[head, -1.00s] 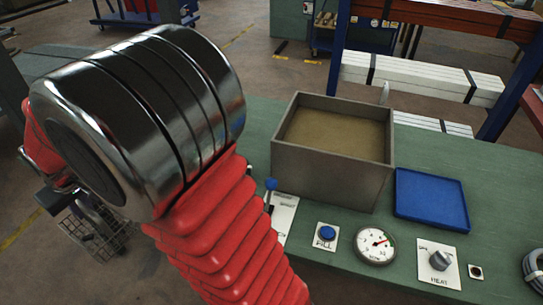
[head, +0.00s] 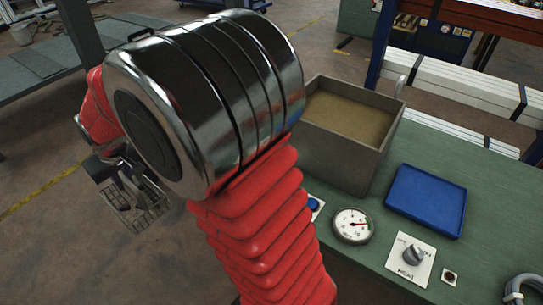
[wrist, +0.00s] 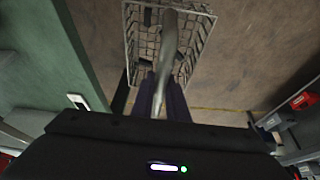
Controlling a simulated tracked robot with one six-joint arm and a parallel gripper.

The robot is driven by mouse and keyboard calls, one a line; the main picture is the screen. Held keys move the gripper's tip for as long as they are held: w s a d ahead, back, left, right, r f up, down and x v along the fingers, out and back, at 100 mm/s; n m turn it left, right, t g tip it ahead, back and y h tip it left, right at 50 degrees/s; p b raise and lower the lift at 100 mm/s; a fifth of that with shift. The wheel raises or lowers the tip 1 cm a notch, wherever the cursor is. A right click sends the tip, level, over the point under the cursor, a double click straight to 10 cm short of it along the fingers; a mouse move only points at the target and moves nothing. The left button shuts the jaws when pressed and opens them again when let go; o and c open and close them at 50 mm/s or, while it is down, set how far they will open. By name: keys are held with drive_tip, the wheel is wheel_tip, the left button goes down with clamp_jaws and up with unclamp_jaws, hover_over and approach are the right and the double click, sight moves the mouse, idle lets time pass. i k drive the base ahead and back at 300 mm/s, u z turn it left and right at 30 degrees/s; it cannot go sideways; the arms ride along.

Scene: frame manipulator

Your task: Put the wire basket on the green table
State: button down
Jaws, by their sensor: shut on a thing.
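The wire basket (head: 135,205) hangs in the lower left of the head view, over the bare floor and left of the green table. My gripper (head: 112,165) is shut on it, partly hidden behind my arm. In the wrist view the basket (wrist: 195,50) hangs beyond my gripper (wrist: 160,95), whose fingers are closed on its pale curved handle. The basket looks empty, though its inside is partly covered by the handle. The green table (head: 445,155) fills the right side of the head view, apart from the basket.
On the table stand a grey box (head: 345,155) with brown contents, a blue tray (head: 427,200), a gauge (head: 352,225), a heat knob (head: 412,257) and a coiled hose (head: 520,290). A grey bench (head: 45,65) stands at the upper left. Bare green surface shows between the fittings.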

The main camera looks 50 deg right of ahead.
sight(428, 198)
drive_tip(key=z, duration=0.05)
drive_tip(key=k, duration=0.9)
drive_tip(key=z, duration=0.15)
